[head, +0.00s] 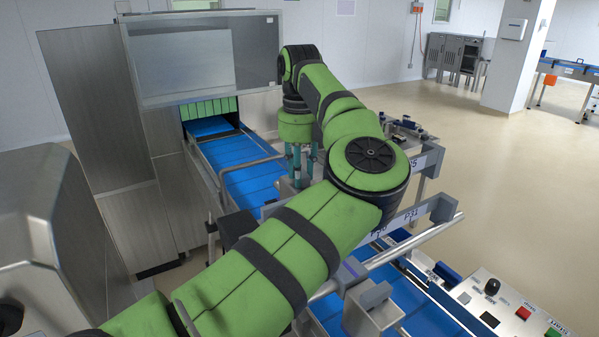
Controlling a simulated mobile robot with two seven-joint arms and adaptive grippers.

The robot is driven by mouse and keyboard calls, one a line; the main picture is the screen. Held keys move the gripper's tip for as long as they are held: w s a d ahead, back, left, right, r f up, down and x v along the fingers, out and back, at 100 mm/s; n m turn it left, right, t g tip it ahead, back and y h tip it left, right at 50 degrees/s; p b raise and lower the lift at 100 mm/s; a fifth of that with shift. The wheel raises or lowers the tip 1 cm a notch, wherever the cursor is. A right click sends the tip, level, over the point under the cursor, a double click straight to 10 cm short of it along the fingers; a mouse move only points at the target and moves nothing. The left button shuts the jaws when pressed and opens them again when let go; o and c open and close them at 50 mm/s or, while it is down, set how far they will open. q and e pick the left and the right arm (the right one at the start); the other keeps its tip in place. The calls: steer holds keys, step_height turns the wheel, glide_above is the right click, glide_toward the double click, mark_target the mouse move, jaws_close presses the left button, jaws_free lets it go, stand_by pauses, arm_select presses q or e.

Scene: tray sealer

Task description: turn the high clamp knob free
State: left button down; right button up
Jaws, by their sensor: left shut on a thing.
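My left arm reaches in from the lower left across the conveyor. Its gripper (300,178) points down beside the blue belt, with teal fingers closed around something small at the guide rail. That spot fits the high clamp knob, but the fingers hide most of it and I cannot make out its shape or how far it is turned. Another clamp block (372,306) sits on the rail nearer to me, in front of my arm. My right gripper is not in view.
The blue conveyor belt (250,180) runs out of the steel sealer (200,60) and under my arm. Metal rails with labels flank it, and a long round bar (425,233) crosses nearby. A control panel (505,305) with red and green buttons is at lower right. Open floor lies right.

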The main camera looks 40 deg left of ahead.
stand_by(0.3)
arm_select(q)
steer(key=c, duration=0.9)
jaws_free()
steer(key=shift+a, duration=0.15)
steer(key=shift+c, duration=0.2)
step_height(320, 180, up, 12)
steer(key=shift+f, duration=0.1)
